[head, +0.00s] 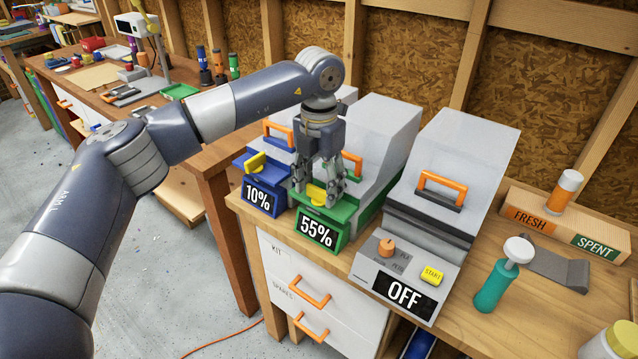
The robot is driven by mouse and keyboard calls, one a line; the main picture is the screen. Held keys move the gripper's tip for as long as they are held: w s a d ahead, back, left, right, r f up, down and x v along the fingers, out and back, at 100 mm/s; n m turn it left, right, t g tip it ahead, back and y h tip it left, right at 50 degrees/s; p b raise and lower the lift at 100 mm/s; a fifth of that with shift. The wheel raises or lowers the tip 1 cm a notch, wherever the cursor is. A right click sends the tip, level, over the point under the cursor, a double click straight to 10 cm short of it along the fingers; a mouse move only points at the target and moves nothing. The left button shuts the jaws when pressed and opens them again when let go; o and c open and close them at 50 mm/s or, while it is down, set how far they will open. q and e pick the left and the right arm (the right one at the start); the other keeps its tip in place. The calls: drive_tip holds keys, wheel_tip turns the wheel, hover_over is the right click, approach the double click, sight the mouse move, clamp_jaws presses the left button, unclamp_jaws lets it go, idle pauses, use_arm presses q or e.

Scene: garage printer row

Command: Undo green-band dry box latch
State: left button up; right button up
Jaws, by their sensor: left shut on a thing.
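The green-band dry box (372,190) stands on the bench, with a grey lid, an orange handle and a green front reading 55%. Its yellow latch (317,194) is on the green front ledge. My left gripper (320,198) points down over that ledge and is shut on the yellow latch, its fingers partly covering it. The gripper also hides part of the box's lid and handle. My right gripper is not in view.
A blue-band dry box (262,195) reading 10% stands close on the left. A grey machine (452,190) reading OFF stands close on the right. A teal-handled tool (496,285) and a FRESH/SPENT rack (560,222) are farther right.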

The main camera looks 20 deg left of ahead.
sight(319, 189)
use_arm(q)
drive_tip(key=o, duration=1.1)
drive_tip(key=shift+f, duration=0.25)
drive_tip(key=shift+c, duration=0.2)
drive_tip(key=shift+r, duration=0.1)
drive_tip(key=shift+r, duration=0.15)
wheel_tip(319, 189, up, 12)
